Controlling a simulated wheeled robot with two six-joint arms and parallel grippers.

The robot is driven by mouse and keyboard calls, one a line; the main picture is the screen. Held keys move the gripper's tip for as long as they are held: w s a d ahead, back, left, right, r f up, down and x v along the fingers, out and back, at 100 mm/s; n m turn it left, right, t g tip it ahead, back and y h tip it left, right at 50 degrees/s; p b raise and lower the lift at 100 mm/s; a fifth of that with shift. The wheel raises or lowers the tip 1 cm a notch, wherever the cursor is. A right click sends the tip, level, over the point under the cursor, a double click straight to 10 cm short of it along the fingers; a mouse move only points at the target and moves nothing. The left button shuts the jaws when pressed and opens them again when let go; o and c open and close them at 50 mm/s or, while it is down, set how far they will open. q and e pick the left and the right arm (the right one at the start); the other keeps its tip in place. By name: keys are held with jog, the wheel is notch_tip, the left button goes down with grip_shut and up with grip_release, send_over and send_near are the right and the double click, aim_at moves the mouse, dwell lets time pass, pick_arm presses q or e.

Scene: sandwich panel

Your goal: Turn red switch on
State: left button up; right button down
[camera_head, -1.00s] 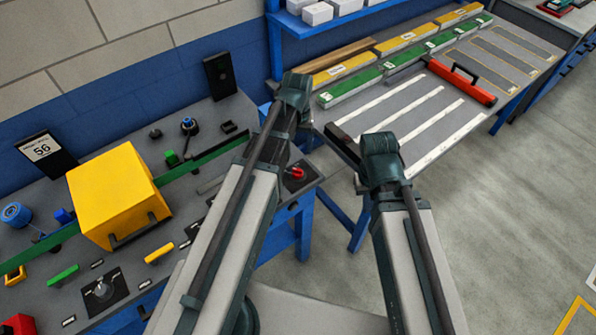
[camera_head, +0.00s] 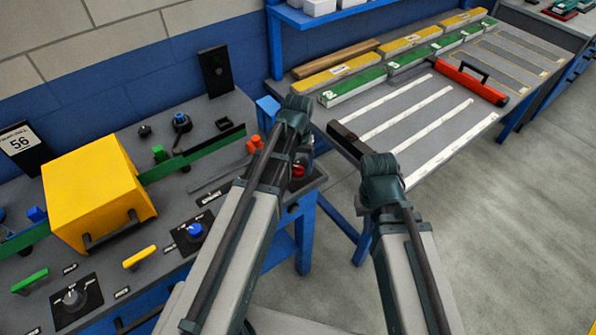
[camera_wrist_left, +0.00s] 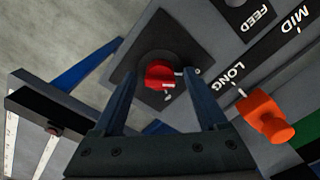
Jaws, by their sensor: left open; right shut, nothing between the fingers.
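The red switch (camera_wrist_left: 160,75) is a round red knob on a dark square plate (camera_wrist_left: 128,58) at the bench corner. Small white marks sit beside it, too small to read surely. In the head view the red switch (camera_head: 298,170) is partly hidden by my left gripper (camera_head: 297,160). In the left wrist view my left gripper (camera_wrist_left: 160,80) is open, with one finger on each side of the knob; I cannot tell whether they touch it. My right gripper (camera_head: 347,140) is shut and empty, off to the right over the gap beside the bench.
An orange knob (camera_wrist_left: 266,118) is close to my left gripper, by the LONG label. A blue knob (camera_head: 195,230), a yellow box (camera_head: 95,190) and a green bar (camera_head: 195,152) are further left.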

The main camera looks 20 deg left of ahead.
pick_arm(q)
grip_shut()
dwell(0.4)
jog(key=shift+m, duration=0.3)
jog(key=m, duration=0.6)
jog(key=shift+m, duration=0.3)
jog(key=m, duration=0.6)
jog(key=shift+m, duration=0.3)
